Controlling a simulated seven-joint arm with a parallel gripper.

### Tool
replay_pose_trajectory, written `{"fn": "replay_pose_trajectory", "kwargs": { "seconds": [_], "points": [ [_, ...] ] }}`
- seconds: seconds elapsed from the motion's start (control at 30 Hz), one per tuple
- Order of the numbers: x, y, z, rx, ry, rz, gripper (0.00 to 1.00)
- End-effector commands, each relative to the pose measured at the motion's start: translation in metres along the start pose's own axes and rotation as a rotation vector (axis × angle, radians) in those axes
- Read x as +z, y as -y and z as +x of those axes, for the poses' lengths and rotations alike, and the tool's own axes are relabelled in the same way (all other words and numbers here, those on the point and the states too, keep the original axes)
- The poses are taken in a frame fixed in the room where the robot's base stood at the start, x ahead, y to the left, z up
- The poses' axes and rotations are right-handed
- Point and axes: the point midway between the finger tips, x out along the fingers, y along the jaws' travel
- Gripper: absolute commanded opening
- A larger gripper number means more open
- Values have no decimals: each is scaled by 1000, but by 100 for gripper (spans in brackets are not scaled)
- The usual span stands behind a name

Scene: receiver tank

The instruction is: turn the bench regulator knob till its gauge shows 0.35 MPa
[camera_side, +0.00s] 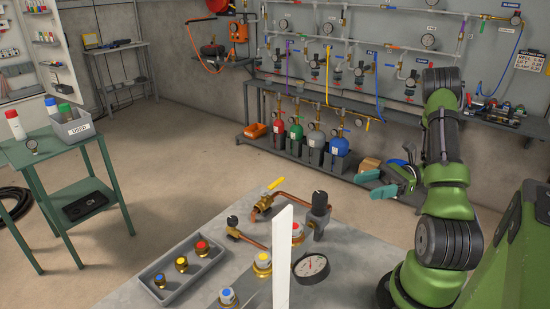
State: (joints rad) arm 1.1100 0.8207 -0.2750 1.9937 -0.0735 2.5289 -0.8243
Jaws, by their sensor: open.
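What looks like the bench regulator (318,220), a dark grey body, stands upright on the light grey bench with a black knob (320,198) on top. A round white-faced gauge (311,265) with a black rim sits in front of it, tilted upward. Its needle and figures are too small to read. My gripper (374,183), with teal fingertips, is open and empty. In the picture it is up and to the right of the knob, clear of it.
A white upright strip (282,260) hides part of the bench. Copper pipework with a yellow-handled valve (265,203) lies left of the regulator. A grey tray (183,268) holds several brass fittings. Capped fittings (262,264) stand near the gauge. Gas cylinders (315,140) stand behind on a shelf.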

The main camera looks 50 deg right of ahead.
Motion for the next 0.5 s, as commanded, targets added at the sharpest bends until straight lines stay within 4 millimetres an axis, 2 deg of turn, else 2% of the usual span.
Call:
{"fn": "replay_pose_trajectory", "kwargs": {
  "seconds": [0.5],
  "points": [
    [0,0,111,4,-3,3,66]
  ]
}}
